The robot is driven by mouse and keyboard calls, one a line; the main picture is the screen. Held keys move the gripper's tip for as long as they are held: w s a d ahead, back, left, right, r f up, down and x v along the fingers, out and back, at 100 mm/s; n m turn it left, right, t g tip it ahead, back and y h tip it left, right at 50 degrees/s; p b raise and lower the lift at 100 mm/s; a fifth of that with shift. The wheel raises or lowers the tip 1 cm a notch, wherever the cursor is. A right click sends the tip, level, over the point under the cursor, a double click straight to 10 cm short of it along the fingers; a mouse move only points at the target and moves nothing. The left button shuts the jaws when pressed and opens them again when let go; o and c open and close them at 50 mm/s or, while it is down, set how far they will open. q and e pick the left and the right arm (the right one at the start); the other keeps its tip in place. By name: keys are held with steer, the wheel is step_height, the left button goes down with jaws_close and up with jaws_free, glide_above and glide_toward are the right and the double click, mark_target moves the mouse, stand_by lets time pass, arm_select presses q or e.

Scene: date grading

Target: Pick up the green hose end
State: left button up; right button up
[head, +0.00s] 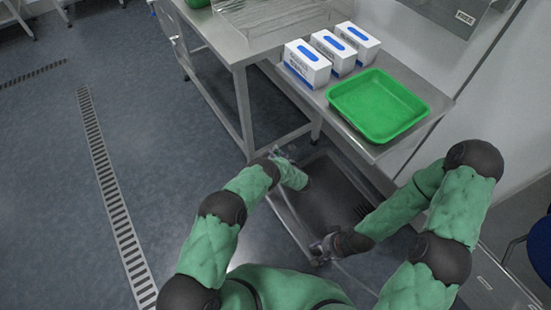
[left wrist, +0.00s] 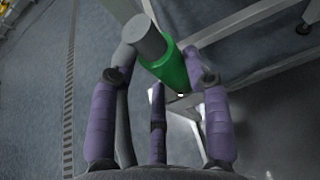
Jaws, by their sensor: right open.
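The green hose end (left wrist: 174,69) shows in the left wrist view as a green cylinder with a grey end. It lies between and just beyond the tips of my left gripper (left wrist: 163,78). The purple fingers are spread, with gaps at the sides, and contact is not visible. In the head view my left gripper (head: 283,154) is low beside the table, close to what looks like the hose end (head: 291,174). My right gripper (head: 324,249) is open and low, nearer to me, apart from the hose end.
A steel table (head: 239,55) stands ahead, its leg and lower rail close to my left gripper. A green tray (head: 378,106) and three white boxes (head: 307,64) are on the steel surface at the right. The floor at the left is free, with a long drain grate (head: 108,190).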

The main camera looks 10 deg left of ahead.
mark_target(275, 150)
arm_select(q)
steer(key=c, duration=0.6)
steer(key=shift+r, duration=0.1)
step_height(275, 150, up, 3)
steer(key=shift+w+r+p, duration=0.1)
steer(key=shift+r+p, duration=0.1)
steer(key=shift+p, duration=0.6)
steer(key=s+d+r+p, duration=0.7)
steer(key=s+r, duration=0.3)
steer(key=s, duration=0.2)
step_height(275, 150, up, 7)
steer(key=p, duration=0.3)
steer(key=shift+s+a+f, duration=0.15)
steer(key=shift+s+a, duration=0.05)
